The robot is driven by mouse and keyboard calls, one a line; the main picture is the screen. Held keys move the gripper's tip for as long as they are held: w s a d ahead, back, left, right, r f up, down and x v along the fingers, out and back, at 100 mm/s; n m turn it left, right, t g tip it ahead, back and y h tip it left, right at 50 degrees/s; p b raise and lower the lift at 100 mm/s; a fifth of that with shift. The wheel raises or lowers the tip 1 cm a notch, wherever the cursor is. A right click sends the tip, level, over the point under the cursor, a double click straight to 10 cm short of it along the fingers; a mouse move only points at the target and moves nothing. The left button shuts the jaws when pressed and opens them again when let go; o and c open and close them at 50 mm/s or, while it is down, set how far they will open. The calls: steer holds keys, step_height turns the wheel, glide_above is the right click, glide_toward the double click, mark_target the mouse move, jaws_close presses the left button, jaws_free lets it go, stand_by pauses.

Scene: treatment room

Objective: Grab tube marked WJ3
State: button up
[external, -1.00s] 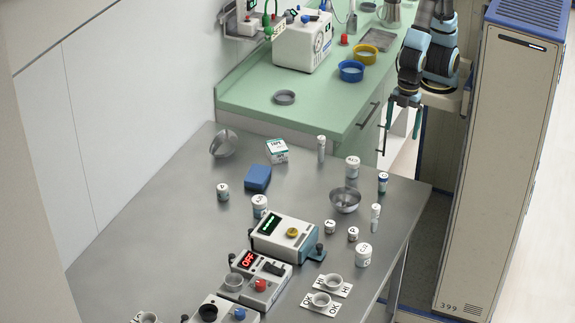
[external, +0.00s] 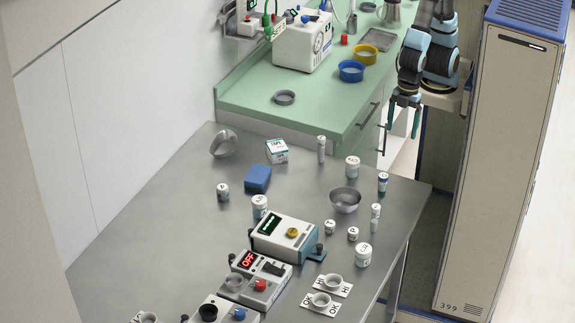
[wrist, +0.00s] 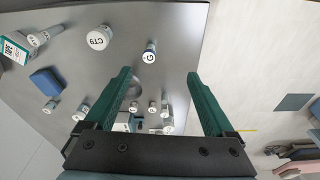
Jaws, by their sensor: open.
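Several small white-lidded tubes and jars stand on the steel table. None shows a readable WJ3 mark. In the external view, slim tubes stand at the back (external: 321,149), at the right edge (external: 383,182) and lower right (external: 375,217). In the wrist view, one tube's lid reads G (wrist: 150,48) and a jar's lid reads CT9 (wrist: 98,38). A slim tube (wrist: 39,38) has no legible mark. My gripper (external: 403,118) is open and empty, beyond the table's back right corner. Its green fingers (wrist: 158,88) frame the table's edge in the wrist view.
A metal bowl (external: 345,200), a blue box (external: 257,179), a tape carton (external: 277,151) and several devices, one reading OFF (external: 262,277), occupy the steel table (external: 180,220). A green counter (external: 320,108) adjoins its back. A tall cabinet (external: 500,160) stands right of my arm.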

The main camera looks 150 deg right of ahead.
steer(key=c, duration=0.3)
steer(key=t+b, duration=0.3)
steer(key=t, duration=0.2)
glide_toward(376, 207)
steer(key=s+d+f, duration=0.1)
steer(key=s+d, duration=0.1)
steer(key=s, duration=0.4)
steer(key=w+f+t, duration=0.1)
steer(key=w+t, duration=0.1)
steer(key=w, duration=0.1)
steer(key=w+a+f+n+t+b, duration=0.1)
steer(key=w+t, duration=0.1)
steer(key=w, duration=0.2)
steer(key=w+f+n+t+b, duration=0.1)
steer(key=w+t, duration=0.1)
steer(key=w, duration=0.1)
steer(key=shift+w+a+f+y, duration=0.2)
steer(key=shift+y, duration=0.2)
steer(key=shift+w+a+t, duration=0.2)
steer(key=shift+w+t, duration=0.15)
steer(key=shift+t, duration=0.05)
steer(key=shift+f+p, duration=0.45)
steer(key=shift+f, duration=1.45)
step_height(376, 207, down, 3)
steer(key=shift+f+y+p, duration=0.1)
steer(key=shift+y+p, duration=0.2)
steer(key=shift+p, duration=0.15)
steer(key=shift+p+x, duration=0.35)
steer(key=shift+x, duration=1.1)
